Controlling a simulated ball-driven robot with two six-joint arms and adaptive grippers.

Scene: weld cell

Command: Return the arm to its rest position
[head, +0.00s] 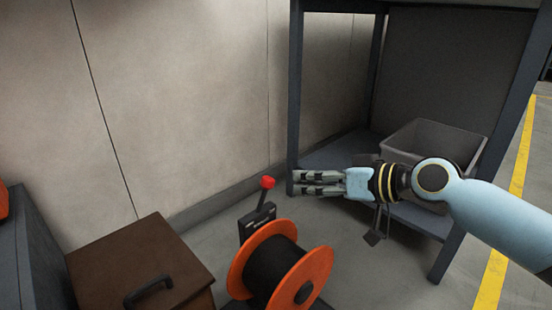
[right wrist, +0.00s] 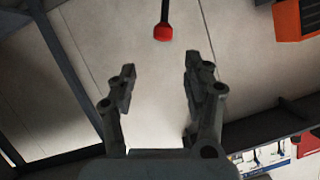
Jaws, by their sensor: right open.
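My right arm comes in from the right in the head view, stretched out leftward in front of the workbench. My right gripper (head: 304,182) is open and empty, with its fingers pointing left. In the right wrist view its two dark fingers (right wrist: 160,82) stand apart with nothing between them. A lever with a red knob (head: 267,182) stands left of and apart from the fingertips. The red knob (right wrist: 163,32) also shows beyond the fingers in the right wrist view. My left gripper does not show.
An orange reel (head: 312,271) with a black core stands on the floor below the gripper. A brown box (head: 143,258) with a black handle is at lower left. A grey bin (head: 436,137) sits on the workbench's lower shelf (head: 335,154). Bench legs stand close around the arm.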

